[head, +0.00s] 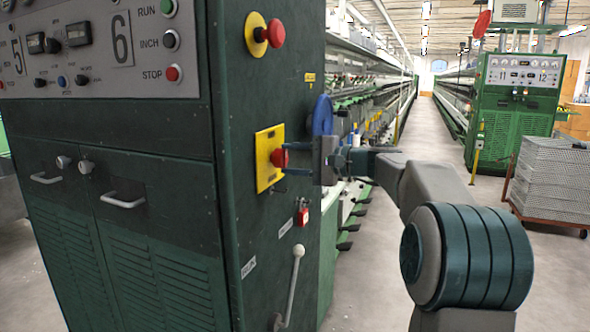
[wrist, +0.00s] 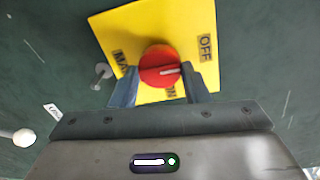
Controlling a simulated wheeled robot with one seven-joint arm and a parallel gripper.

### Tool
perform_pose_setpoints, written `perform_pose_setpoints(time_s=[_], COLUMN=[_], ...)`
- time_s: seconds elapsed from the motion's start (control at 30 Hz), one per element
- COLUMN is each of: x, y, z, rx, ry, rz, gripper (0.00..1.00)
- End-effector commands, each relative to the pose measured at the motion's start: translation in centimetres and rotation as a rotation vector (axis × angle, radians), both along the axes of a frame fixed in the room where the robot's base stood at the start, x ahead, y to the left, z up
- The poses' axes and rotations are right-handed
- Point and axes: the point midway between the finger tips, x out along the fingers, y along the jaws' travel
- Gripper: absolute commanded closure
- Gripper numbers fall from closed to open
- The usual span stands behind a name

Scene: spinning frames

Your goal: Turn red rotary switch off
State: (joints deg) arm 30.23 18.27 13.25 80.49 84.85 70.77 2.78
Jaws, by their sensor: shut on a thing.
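The red rotary switch (head: 278,158) sits on a yellow plate (head: 266,173) on the side of the green machine cabinet. In the wrist view the red knob (wrist: 160,65) has a pale pointer line aimed to the right. The yellow plate (wrist: 120,22) there shows an OFF label at the right and an ON label below the knob, partly hidden. My gripper (wrist: 163,85) has one finger on each side of the knob and is shut on it. In the head view my gripper (head: 288,159) reaches the switch from the right.
A red mushroom button (head: 276,33) on a yellow disc is above the switch. A blue wheel (head: 322,115) stands close to my gripper. A red padlock (head: 302,216) and a lever (head: 291,285) are below. The aisle floor (head: 430,150) is open.

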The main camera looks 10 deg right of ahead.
Motion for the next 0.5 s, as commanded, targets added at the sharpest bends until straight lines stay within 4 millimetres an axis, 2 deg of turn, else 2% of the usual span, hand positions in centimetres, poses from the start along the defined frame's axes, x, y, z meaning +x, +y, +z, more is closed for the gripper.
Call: perform_pose_setpoints(time_s=[0.03, 0.5], x=[-0.07, -0.08], y=[0.19, 0.18], z=[-0.44, -0.26], rx=[-0.008, -0.027], ry=[-0.005, -0.028], rz=[0.006, 0.007], gripper=[0.81, 0.81])
